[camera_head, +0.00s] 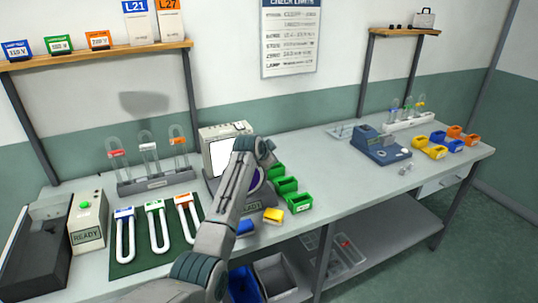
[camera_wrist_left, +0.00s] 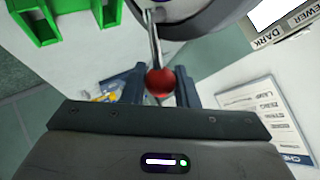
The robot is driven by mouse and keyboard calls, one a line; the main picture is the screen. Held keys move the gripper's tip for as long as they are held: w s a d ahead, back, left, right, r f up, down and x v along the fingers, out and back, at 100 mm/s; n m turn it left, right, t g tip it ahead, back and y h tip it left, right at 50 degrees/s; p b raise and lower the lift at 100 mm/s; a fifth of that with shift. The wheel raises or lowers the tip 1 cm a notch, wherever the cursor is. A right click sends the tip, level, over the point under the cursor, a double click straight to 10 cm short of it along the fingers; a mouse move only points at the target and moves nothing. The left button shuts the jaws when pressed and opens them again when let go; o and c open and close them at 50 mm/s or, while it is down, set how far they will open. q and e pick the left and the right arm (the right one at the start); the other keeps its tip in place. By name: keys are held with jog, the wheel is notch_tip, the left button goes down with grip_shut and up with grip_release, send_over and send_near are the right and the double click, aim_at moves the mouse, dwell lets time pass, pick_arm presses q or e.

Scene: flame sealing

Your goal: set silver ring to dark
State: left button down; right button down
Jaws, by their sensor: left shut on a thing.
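The silver ring (camera_wrist_left: 200,22) curves across the top of the left wrist view. A thin metal lever (camera_wrist_left: 154,40) runs from it to a red ball knob (camera_wrist_left: 160,80). My left gripper (camera_wrist_left: 159,86) has its two dark fingers on either side of the knob and is shut on it. A label reading "VIEWER" and "DARK" (camera_wrist_left: 283,28) is on the device beside the ring. In the head view the viewer (camera_head: 222,150) has a lit white screen, and my left arm covers much of its front. The ring's setting cannot be read. My right gripper is not in view.
A blue device (camera_head: 380,146) sits further right. The bench between is mostly clear.

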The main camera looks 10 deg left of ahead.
pick_arm(q)
jog(key=shift+s+f, duration=0.15)
jog(key=shift+f, duration=0.35)
jog(key=c, duration=1.3)
grip_release()
jog(key=shift+o, duration=0.7)
jog(key=shift+r, duration=0.25)
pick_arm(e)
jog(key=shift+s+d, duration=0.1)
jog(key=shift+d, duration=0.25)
pick_arm(q)
jog(key=shift+r, duration=0.15)
jog(key=b+v, duration=0.3)
jog(key=v, duration=0.7)
jog(key=shift+s, duration=0.25)
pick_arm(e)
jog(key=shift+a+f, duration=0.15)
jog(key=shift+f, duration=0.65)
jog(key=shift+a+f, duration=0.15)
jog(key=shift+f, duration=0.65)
pick_arm(q)
jog(key=shift+a+r, duration=0.1)
